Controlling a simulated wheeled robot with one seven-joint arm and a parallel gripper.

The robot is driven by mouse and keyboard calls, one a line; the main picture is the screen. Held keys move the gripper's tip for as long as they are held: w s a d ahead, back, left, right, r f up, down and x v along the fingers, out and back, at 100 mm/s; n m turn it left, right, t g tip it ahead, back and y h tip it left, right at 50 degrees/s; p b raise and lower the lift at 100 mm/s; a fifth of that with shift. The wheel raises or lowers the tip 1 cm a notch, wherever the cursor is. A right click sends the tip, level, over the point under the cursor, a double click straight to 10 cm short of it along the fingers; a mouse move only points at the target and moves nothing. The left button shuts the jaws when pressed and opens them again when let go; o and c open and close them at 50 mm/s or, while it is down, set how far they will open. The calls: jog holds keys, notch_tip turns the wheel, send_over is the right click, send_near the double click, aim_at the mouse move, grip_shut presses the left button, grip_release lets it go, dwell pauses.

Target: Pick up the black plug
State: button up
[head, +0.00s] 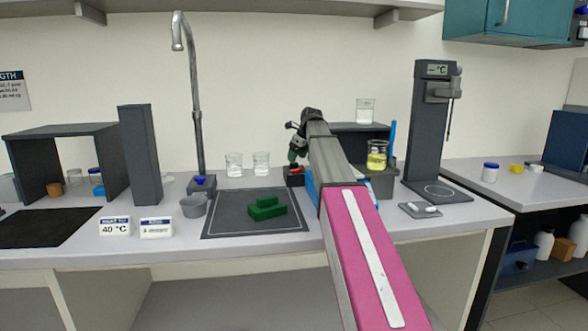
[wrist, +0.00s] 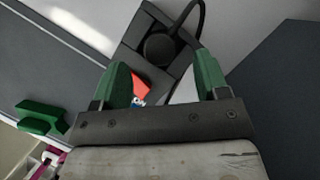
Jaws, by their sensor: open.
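The black plug (wrist: 160,47) is a round black disc with a black cable curving up from it. It sits on a dark grey socket block (wrist: 127,50) in the wrist view. A red part (wrist: 140,86) shows on the block, nearer my gripper. My gripper (wrist: 161,60) is open, its green fingers spread on either side of the plug's line, with nothing held between them. I cannot tell whether the fingertips are level with the plug. In the head view my gripper (head: 293,157) is just above the block (head: 293,180); the plug is not clearly visible there.
Two glass beakers (head: 234,165) stand left of the block. A dark mat (head: 222,222) with a green stepped block (head: 267,209) lies in front. A dark shelf (head: 360,127) with a beaker on top stands close behind my arm. A beaker of yellow liquid (head: 377,158) is to the right.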

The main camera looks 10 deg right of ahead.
jog(key=x, duration=0.2)
jog(key=shift+w+a+f, duration=0.1)
jog(key=shift+a+f, duration=0.05)
jog(key=shift+f, duration=0.15)
jog(key=c, duration=1.2)
